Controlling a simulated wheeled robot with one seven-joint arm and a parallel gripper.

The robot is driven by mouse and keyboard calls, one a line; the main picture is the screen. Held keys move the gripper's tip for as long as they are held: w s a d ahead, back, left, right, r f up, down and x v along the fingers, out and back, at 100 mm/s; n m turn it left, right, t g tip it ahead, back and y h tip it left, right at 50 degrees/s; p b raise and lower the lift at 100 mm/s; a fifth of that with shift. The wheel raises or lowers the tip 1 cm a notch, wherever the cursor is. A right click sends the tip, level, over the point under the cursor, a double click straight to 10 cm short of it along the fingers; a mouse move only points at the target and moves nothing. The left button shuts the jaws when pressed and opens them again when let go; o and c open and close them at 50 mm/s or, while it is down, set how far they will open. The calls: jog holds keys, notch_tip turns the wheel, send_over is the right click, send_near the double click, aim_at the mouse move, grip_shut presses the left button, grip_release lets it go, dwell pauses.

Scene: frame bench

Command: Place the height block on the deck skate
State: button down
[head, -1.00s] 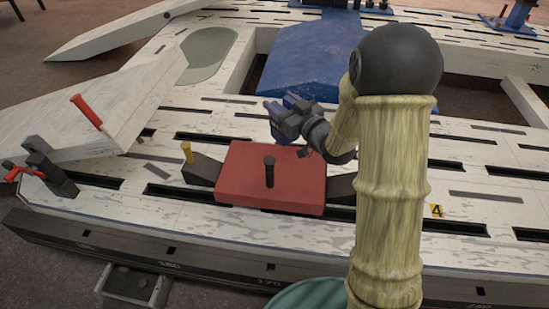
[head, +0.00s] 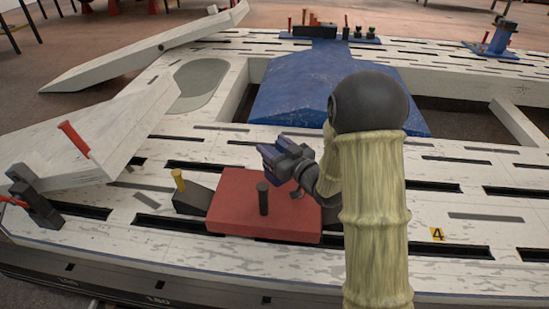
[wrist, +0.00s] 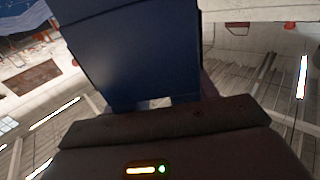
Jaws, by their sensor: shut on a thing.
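My gripper (head: 272,156) is shut on a dark blue block, which I take for the height block; it fills the upper middle of the wrist view (wrist: 135,50). In the head view block and fingers are small, dark and hard to tell apart. A red slab (head: 235,205) with an upright dark post lies on the white deck, and I take it for the deck skate. Dark wedges show at its two ends. My gripper appears above the slab's far edge, apart from it. My arm hides part of the slab's right end.
The slotted white deck (head: 465,205) spreads around the slab. A red-handled dark clamp (head: 38,200) is at the left edge. A blue sloped platform (head: 300,95) lies behind, beside deck openings. A yellow marker (head: 437,234) is at right.

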jog(key=shift+f+b, duration=0.95)
jog(key=shift+f, duration=0.8)
jog(key=shift+f, duration=0.15)
jog(key=shift+c, duration=2.2)
grip_release()
jog(key=shift+s, duration=0.1)
